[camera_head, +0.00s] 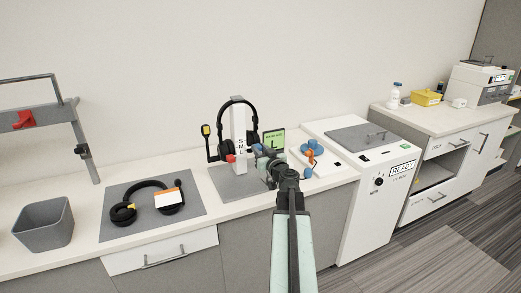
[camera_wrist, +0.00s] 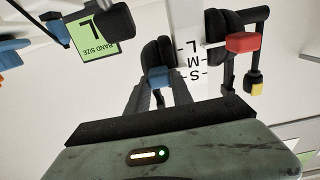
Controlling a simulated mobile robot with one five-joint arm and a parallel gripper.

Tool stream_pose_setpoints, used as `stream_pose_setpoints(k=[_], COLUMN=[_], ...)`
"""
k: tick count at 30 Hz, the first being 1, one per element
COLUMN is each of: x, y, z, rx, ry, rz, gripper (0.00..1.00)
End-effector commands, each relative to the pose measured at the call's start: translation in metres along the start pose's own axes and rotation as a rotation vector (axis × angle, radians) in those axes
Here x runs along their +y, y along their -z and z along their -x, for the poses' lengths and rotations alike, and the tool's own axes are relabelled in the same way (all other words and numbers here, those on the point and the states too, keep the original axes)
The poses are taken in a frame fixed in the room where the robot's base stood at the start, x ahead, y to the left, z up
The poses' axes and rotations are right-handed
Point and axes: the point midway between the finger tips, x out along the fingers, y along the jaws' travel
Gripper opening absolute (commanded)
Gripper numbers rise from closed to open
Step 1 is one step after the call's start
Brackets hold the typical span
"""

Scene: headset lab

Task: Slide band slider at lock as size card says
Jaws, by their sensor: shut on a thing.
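A black headset (camera_head: 252,112) hangs on a white post (camera_head: 238,115) marked S, M, L from top to bottom. The scale (camera_wrist: 194,60) shows upside down in the wrist view. A blue slider block (camera_wrist: 158,77) is on one side of the post, about level with the S mark in that view. A red block (camera_wrist: 243,42) is on the other side, near the L level. My gripper (camera_wrist: 160,88) is shut on the blue block. In the head view my gripper (camera_head: 264,153) partly hides the block. The green size card (camera_head: 274,140) reads L.
The post stands on a grey mat (camera_head: 228,185). Right of it are blue and orange parts (camera_head: 311,149) on a white tray. Left lie a second headset (camera_head: 150,200) on a grey mat and a grey bin (camera_head: 44,222). A white machine (camera_head: 375,170) stands right.

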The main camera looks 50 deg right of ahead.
Motion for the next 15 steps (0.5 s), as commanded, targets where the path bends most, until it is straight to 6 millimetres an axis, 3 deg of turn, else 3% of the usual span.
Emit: stream_pose_setpoints(k=[7, 15], x=[0.002, 0.001], y=[-0.032, -0.029], z=[0.001, 0.001], rx=[0.0, -0.001], ry=[-0.004, -0.003], rz=[0.001, 0.003], gripper=[0.0, 0.0])
